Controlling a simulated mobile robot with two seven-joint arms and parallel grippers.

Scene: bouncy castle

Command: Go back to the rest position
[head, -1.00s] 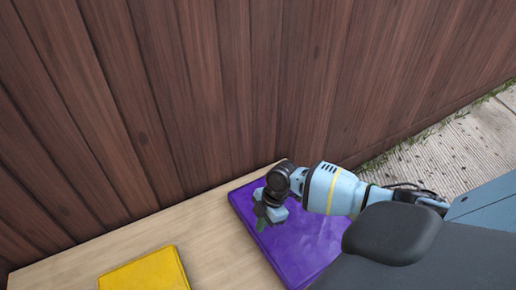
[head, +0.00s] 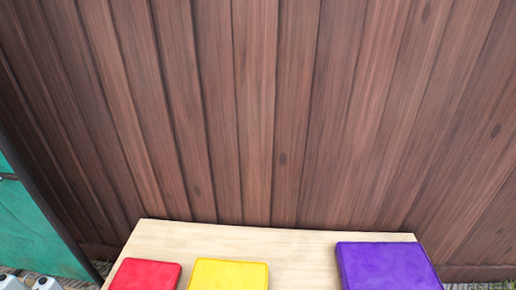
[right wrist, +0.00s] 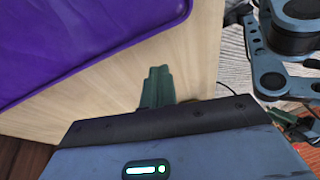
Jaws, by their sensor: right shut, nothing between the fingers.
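My right gripper (right wrist: 157,88) shows in the right wrist view with its green fingers together and nothing held. It is over the light wooden table top (right wrist: 197,60), to the right of a purple pad (right wrist: 75,45) and apart from it in the picture. I cannot tell its height above the table. In the head view neither of my grippers shows. The same purple pad (head: 388,266) lies at the right end of the table (head: 270,240) there.
A yellow pad (head: 229,275) and a red pad (head: 147,276) lie left of the purple one. A brown wooden fence (head: 260,110) stands behind the table. A green panel (head: 35,225) and white objects (head: 28,283) are at the far left.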

